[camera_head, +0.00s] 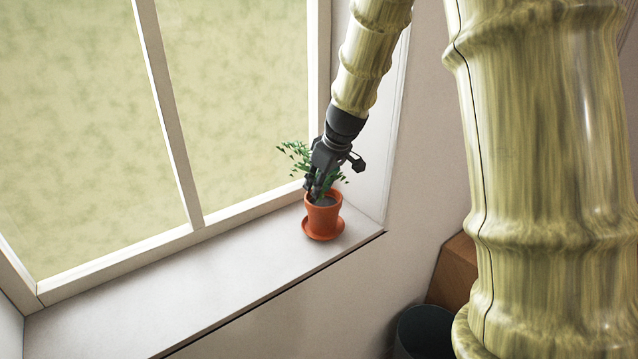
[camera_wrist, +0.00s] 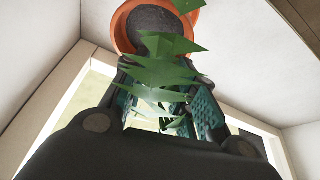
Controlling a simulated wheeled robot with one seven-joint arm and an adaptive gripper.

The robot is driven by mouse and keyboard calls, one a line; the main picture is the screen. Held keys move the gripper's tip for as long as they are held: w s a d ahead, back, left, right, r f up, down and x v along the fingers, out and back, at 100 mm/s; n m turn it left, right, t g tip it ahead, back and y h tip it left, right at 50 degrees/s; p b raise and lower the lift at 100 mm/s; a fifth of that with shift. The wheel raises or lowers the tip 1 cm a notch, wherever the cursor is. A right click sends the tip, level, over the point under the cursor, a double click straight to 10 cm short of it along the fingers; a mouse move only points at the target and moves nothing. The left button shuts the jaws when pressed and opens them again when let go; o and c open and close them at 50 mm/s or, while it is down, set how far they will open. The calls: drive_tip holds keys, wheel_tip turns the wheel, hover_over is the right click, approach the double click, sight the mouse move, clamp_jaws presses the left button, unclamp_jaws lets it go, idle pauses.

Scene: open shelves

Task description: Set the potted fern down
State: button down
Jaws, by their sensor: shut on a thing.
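The potted fern (camera_head: 323,213) is a green plant in an orange terracotta pot with a saucer at its base. It is at the right end of the window sill (camera_head: 190,287), upright or nearly so. I cannot tell whether the saucer touches the sill. My gripper (camera_head: 314,190) reaches down from above and is shut on the fern at the pot's rim. In the wrist view the pot's dark soil and orange rim (camera_wrist: 122,28) are at the top, and green leaves (camera_wrist: 158,75) hide much of the fingers and their contact.
The window frame (camera_head: 172,110) runs behind the sill, and a side wall (camera_head: 377,170) closes its right end. The sill is bare to the left. Below on the right are a dark bin (camera_head: 424,333) and a brown box (camera_head: 455,272).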

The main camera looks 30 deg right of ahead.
drive_tip(key=shift+d+f, duration=0.1)
drive_tip(key=shift+f, duration=0.3)
drive_tip(key=shift+r, duration=0.1)
drive_tip(key=c, duration=1.1)
unclamp_jaws()
drive_tip(key=shift+c, duration=0.2)
drive_tip(key=b+v, duration=0.2)
drive_tip(key=v, duration=1)
